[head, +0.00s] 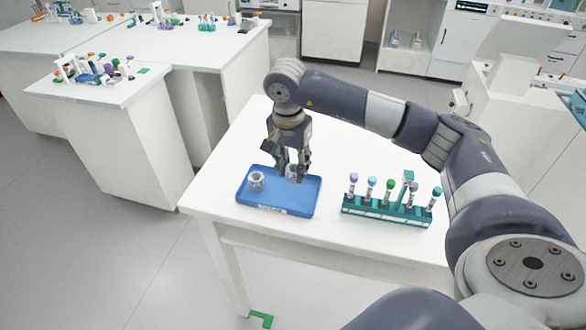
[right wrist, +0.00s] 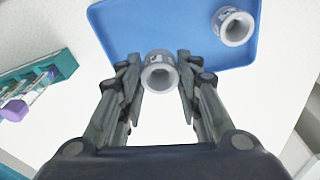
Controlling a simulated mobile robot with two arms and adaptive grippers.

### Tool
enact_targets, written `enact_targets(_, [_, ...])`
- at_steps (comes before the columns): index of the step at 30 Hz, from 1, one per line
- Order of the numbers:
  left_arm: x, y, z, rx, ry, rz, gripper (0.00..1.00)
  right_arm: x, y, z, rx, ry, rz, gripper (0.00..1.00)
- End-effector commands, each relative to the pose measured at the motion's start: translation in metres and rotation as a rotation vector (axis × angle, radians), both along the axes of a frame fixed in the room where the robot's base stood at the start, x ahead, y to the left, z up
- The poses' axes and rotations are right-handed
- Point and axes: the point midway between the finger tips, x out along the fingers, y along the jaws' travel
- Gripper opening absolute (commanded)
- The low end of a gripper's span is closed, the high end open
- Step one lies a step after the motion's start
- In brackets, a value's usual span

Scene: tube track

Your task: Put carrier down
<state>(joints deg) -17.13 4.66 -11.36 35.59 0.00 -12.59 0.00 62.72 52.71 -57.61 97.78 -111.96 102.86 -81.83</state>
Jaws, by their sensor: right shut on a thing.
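My right gripper (head: 293,174) points down over the right part of the blue tray (head: 270,207). It is shut on a small grey and white carrier (head: 291,170), a short hollow cylinder mostly hidden by the fingers in the head view. In the right wrist view the held carrier (right wrist: 160,74) is between the fingertips (right wrist: 159,80), its round opening facing the camera, near the tray's (right wrist: 115,25) edge. I cannot tell whether it touches the tray. A second, similar carrier (head: 257,180) stands upright on the tray's left part; it also shows in the wrist view (right wrist: 233,27). My left gripper is not in view.
A teal rack (head: 385,214) with several colour-capped tubes stands on the white table (head: 320,245) to the right of the tray. It partly shows in the wrist view (right wrist: 38,75). Bare table lies between tray and rack. Other benches with tubes stand at the back left.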

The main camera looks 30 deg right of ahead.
Motion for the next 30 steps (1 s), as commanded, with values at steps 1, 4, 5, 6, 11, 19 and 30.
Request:
enact_targets(1, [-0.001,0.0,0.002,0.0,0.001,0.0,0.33,0.002,-0.002,0.0,0.0,0.001,-0.001,0.18])
enact_targets(4, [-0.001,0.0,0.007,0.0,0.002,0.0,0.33,0.003,-0.003,-0.006,0.0,0.005,0.001,0.18])
enact_targets(5, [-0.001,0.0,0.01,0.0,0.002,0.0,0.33,0.003,-0.003,-0.009,0.0,0.005,0.001,0.18])
enact_targets(6, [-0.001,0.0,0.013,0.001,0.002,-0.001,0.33,0.002,-0.003,-0.016,-0.001,0.005,0.0,0.18])
enact_targets(11, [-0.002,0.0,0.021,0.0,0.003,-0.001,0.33,0.003,-0.003,-0.033,0.0,0.001,0.001,0.18])
enact_targets(19, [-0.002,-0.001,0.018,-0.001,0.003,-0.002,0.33,0.003,-0.003,-0.037,0.0,0.0,0.001,0.18])
enact_targets(30, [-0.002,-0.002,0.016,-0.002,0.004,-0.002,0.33,0.003,-0.003,-0.039,0.0,0.0,0.0,0.52])
